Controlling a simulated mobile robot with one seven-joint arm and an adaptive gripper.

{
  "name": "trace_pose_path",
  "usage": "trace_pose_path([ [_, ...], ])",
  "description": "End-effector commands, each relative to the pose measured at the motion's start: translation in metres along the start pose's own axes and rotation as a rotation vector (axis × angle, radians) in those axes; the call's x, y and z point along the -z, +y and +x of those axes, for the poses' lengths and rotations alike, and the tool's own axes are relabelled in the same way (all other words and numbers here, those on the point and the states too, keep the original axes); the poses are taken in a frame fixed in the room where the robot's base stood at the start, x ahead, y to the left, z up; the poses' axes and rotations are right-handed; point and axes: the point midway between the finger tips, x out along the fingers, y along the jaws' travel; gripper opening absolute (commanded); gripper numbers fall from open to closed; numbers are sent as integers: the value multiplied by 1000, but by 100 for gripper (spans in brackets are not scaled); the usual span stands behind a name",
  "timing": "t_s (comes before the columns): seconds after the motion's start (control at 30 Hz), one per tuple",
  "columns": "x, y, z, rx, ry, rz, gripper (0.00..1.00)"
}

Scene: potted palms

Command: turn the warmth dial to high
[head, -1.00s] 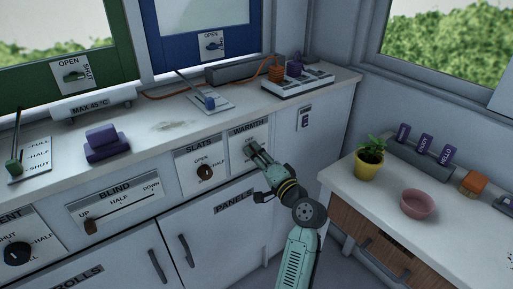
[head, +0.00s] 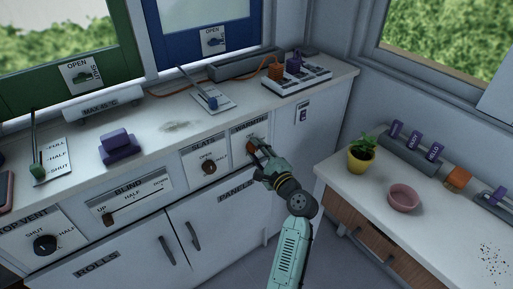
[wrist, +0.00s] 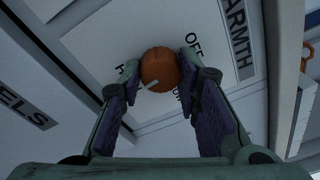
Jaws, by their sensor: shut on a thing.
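The warmth dial (head: 250,147) is a round orange-brown knob on a white panel in the cabinet front, under the label WARMTH. In the wrist view the dial (wrist: 160,66) sits between the two fingertips of my gripper (wrist: 161,74), which is shut on its sides. A pale mark shows on the dial's lower edge in that view. OFF (wrist: 193,46) is printed beside the right finger; other lettering by the fingers is partly hidden. In the head view my gripper (head: 257,148) reaches the dial from the lower right and covers part of the panel.
The slats dial (head: 209,168) is on the panel just left. The worktop (head: 175,127) above carries a blue-handled lever (head: 212,102) and a switch box (head: 297,80). A side counter at the right holds a potted plant (head: 362,155) and a pink bowl (head: 403,198).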

Motion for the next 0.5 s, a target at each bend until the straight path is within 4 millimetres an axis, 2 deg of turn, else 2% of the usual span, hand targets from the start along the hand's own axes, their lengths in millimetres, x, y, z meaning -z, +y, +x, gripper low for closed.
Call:
trace_pose_path([
  [0.5,0,1,0,-11,6,116,3],
])
